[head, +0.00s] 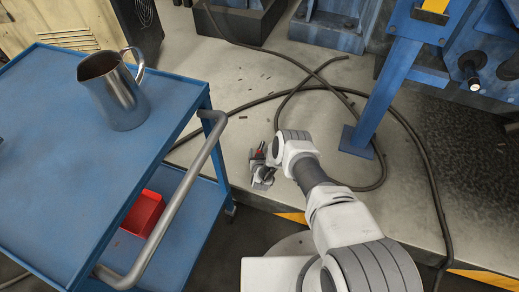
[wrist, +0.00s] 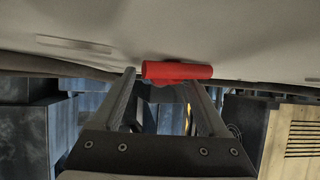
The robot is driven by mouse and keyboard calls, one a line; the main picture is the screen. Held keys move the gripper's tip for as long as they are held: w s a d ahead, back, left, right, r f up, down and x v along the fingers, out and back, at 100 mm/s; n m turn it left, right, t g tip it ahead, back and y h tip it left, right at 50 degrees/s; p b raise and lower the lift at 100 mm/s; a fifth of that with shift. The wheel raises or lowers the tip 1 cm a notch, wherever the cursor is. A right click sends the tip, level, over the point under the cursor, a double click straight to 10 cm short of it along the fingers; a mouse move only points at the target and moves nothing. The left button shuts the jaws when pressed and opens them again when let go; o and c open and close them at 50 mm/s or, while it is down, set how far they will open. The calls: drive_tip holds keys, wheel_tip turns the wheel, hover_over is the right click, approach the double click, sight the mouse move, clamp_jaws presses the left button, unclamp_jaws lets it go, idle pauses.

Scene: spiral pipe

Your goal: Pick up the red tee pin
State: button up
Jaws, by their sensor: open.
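The red tee pin (wrist: 178,70) shows in the wrist view as a short red bar lying across the picture just beyond my fingertips. A small part of it seems to hang below the bar, between the fingers. My gripper (wrist: 160,78) is open, with one finger on each side. The bar sits nearer the right finger and overlaps its tip in the picture; I cannot tell if they touch. In the head view, my gripper (head: 261,172) is low over the pale floor, and a small red patch (head: 258,152) shows beside it, mostly hidden.
A blue trolley (head: 60,120) stands at left with a metal jug (head: 118,92) on top and a red bin (head: 143,213) on its lower shelf. Black cables (head: 330,88) cross the floor. A blue post (head: 385,100) stands to the right of my arm.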

clamp_jaws()
idle(0.5)
